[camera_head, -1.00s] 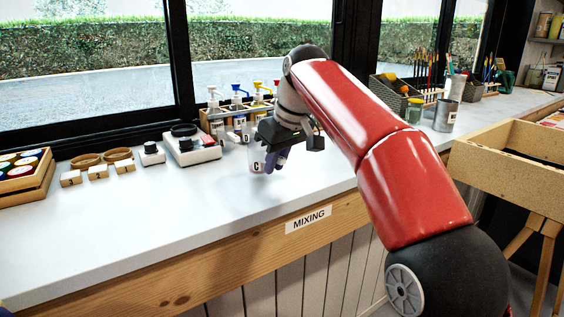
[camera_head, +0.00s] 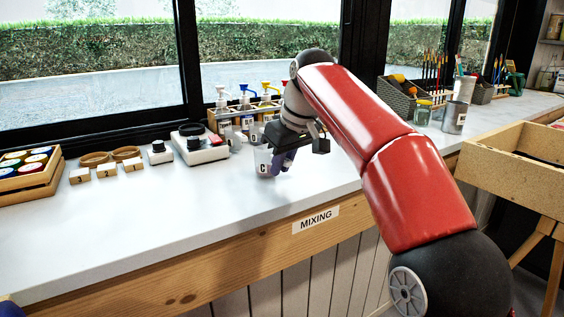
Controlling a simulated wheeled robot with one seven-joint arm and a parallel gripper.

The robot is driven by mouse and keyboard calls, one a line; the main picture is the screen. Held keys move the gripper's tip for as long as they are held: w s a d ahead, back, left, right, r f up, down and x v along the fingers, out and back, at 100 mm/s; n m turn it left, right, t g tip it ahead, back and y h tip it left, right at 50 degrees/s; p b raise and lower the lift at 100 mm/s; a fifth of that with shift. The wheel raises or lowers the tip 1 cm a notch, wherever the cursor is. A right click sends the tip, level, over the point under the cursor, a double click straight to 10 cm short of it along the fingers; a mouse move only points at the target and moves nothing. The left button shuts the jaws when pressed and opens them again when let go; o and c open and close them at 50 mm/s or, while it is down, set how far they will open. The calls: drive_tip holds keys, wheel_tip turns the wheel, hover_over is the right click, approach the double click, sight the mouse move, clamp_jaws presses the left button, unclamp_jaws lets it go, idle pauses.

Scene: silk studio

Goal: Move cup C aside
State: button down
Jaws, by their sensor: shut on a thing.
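Cup C (camera_head: 263,163) is a small whitish cup with a dark letter C on its side, near the middle of the white counter (camera_head: 190,215). My gripper (camera_head: 277,164) comes from the right and is shut on the cup, with purple-grey fingers at its right side. The cup looks upright. The fingers and the wrist hide its right part, and I cannot tell whether its base touches the counter.
A rack of pump bottles (camera_head: 244,113) stands behind the gripper by the window. To the left are a scale (camera_head: 198,144), a small black-topped block (camera_head: 159,152), numbered wooden blocks (camera_head: 107,170) and a paint crate (camera_head: 29,173). A metal can (camera_head: 454,117) stands right. The front counter is clear.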

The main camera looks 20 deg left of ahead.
drive_tip(key=shift+f, duration=0.2)
drive_tip(key=c, duration=1.3)
unclamp_jaws()
drive_tip(key=shift+c, duration=0.2)
drive_tip(key=v, duration=0.7)
drive_tip(key=s+d+m+t+h, duration=0.1)
drive_tip(key=s+d+m, duration=0.3)
drive_tip(key=d, duration=0.7)
drive_tip(key=s+d+f+m+t+h, duration=0.2)
drive_tip(key=s+d+f+m, duration=0.6)
drive_tip(key=s+d+f, duration=1.2)
wheel_tip(320, 180, down, 3)
drive_tip(key=shift+s+d+f+h+p, duration=0.1)
drive_tip(key=shift+s+d+h+p, duration=0.15)
drive_tip(key=shift+d+h, duration=0.2)
